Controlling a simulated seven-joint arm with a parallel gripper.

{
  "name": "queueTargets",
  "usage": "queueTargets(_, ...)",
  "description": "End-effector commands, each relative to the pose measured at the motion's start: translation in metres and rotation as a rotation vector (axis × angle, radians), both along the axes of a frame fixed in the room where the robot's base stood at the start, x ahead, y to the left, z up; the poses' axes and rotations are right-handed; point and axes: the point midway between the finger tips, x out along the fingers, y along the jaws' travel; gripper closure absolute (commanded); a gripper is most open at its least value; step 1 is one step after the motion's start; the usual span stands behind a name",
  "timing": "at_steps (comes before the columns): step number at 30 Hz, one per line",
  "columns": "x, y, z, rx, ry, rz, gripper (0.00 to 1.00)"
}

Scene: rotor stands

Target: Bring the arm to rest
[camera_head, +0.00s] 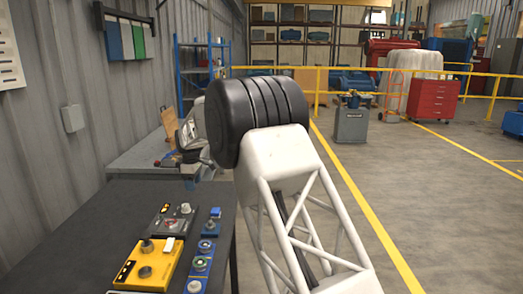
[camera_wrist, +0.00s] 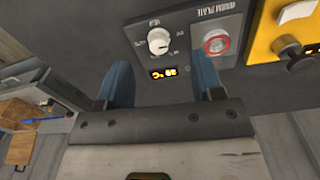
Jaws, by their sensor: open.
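My gripper (camera_wrist: 163,88) shows in the wrist view as two blue fingers set well apart, with nothing between them. A dark panel marked warm plate (camera_wrist: 188,42) lies just beyond the fingertips, with a white knob (camera_wrist: 159,41), a red-ringed button (camera_wrist: 216,42) and a lit orange readout (camera_wrist: 164,72). I cannot tell whether the fingers touch anything. In the head view my arm's white truss and black joint fill the middle. Part of my gripper shows small at the left of the joint, over the far end of the dark bench (camera_head: 85,225).
A yellow control box (camera_head: 148,266) and a blue strip of buttons (camera_head: 203,250) are on the bench; the yellow box also shows in the wrist view (camera_wrist: 262,40). A grey-topped table (camera_head: 135,155) stands behind. Open floor (camera_head: 440,190) lies to the right, past a yellow line.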

Motion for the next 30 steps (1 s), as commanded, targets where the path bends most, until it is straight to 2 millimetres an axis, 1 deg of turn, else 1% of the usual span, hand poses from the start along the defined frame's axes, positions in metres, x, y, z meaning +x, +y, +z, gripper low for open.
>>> queueTargets(1,-0.005,-0.012,0.011,0.003,-0.005,-0.023,0.39)
queueTargets(3,-0.013,-0.028,0.024,0.005,-0.009,-0.056,0.39)
queueTargets(11,-0.045,-0.086,0.065,0.014,-0.024,-0.183,0.39)
queueTargets(15,-0.066,-0.117,0.085,0.02,-0.032,-0.251,0.39)
queueTargets(23,-0.108,-0.172,0.118,0.031,-0.048,-0.377,0.39)
queueTargets(30,-0.153,-0.22,0.142,0.042,-0.062,-0.494,0.39)
